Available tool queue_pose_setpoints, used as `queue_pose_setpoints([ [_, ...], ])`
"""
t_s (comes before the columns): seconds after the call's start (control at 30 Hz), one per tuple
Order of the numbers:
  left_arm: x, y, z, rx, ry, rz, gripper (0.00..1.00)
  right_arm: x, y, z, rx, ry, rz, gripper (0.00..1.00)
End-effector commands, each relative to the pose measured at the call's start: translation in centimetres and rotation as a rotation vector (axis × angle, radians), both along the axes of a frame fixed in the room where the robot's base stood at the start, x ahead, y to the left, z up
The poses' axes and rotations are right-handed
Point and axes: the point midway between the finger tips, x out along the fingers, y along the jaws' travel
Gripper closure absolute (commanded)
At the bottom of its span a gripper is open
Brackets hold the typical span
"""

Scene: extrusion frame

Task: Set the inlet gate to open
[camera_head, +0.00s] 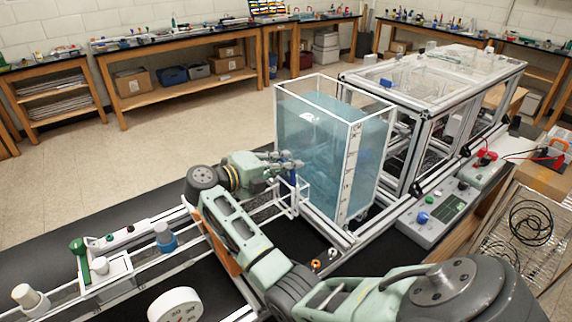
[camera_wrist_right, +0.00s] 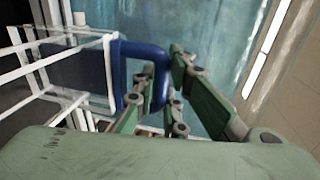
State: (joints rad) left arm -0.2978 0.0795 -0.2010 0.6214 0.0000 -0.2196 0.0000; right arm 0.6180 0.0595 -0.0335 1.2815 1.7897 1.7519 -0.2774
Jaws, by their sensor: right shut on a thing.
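My right gripper (camera_head: 288,163) reaches the near-left side of the clear water tank (camera_head: 350,160), where a white-framed channel (camera_head: 265,210) meets it. In the right wrist view the inlet gate shows as a dark blue plate (camera_wrist_right: 78,70) with a blue loop handle (camera_wrist_right: 158,88). The green fingers of my right gripper (camera_wrist_right: 160,98) are shut on the outer bar of this handle, one on each side. In the head view only a little blue of the gate (camera_head: 292,178) shows below the fingers. How far the gate is raised cannot be told. My left gripper is not in view.
The channel runs along the black bench (camera_head: 130,215) to the left. An aluminium extrusion frame (camera_head: 440,90) and a grey control box (camera_head: 440,212) lie right of the tank.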

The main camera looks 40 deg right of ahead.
Motion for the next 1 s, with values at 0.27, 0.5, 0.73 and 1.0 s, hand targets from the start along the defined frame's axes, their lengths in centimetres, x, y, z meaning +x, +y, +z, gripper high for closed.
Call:
queue_pose_setpoints([
  [0.27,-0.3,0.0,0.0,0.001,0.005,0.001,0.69,0.0,0.1,-0.1,0.002,0.001,0.001,1.00],
  [0.5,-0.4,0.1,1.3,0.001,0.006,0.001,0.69,0.1,0.2,2.3,0.004,-0.003,0.002,1.00],
  [0.73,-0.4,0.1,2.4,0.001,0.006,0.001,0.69,0.0,0.1,5.0,0.001,0.000,0.002,1.00],
  [1.0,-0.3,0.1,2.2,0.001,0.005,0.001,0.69,0.1,0.1,4.8,0.000,0.001,0.002,0.86],
])
